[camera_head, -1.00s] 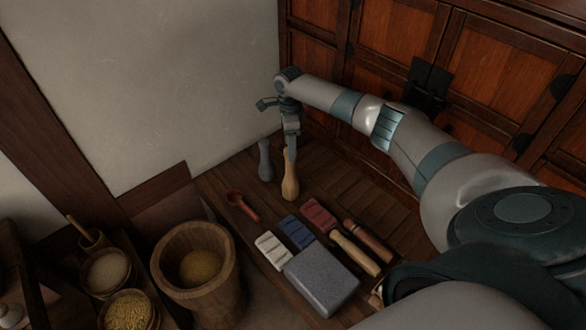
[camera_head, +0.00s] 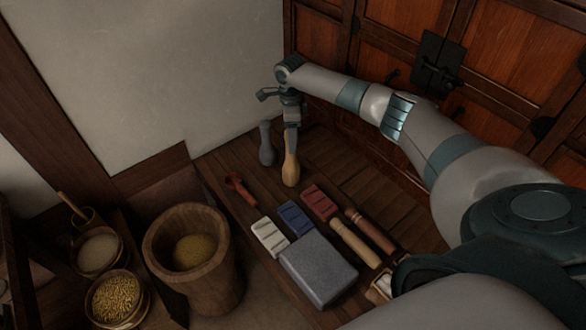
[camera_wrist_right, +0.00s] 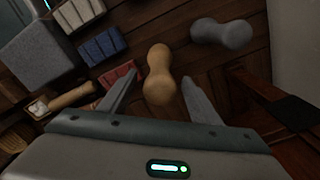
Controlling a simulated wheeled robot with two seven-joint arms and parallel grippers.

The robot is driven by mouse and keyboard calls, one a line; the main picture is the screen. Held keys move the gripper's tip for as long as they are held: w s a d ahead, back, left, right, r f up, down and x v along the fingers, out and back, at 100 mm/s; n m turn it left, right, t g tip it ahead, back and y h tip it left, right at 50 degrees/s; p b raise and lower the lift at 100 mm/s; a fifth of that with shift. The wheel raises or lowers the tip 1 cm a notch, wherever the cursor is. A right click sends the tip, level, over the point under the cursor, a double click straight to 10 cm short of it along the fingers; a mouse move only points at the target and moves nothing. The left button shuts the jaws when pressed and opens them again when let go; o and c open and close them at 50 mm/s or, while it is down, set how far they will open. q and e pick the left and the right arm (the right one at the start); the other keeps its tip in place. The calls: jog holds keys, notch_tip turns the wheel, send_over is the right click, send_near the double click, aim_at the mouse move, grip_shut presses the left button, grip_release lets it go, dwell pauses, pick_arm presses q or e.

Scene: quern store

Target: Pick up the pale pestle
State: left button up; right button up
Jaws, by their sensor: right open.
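The pale pestle (camera_head: 290,173) is tan wood with a rounded, bulging end. It is on the dark slatted top near the wall, and its upper part meets my right gripper (camera_head: 291,133) in the head view. In the right wrist view the pale pestle (camera_wrist_right: 160,80) appears between the two spread fingers of my right gripper (camera_wrist_right: 158,92), with a gap on each side. My right gripper is open; I cannot tell whether it touches the pestle. My left gripper is out of view.
A red scoop (camera_head: 241,188), white (camera_head: 269,236), blue (camera_head: 295,217) and red (camera_head: 319,202) blocks, a grey stone block (camera_head: 318,268) and two wooden rods (camera_head: 356,241) lie nearer. A wooden mortar (camera_head: 195,260) stands left. A cabinet (camera_head: 385,50) backs the right side.

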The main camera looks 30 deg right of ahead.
dwell(0.5)
jog(key=c, duration=1.4)
jog(key=shift+o, duration=0.2)
jog(key=shift+w+r, duration=0.1)
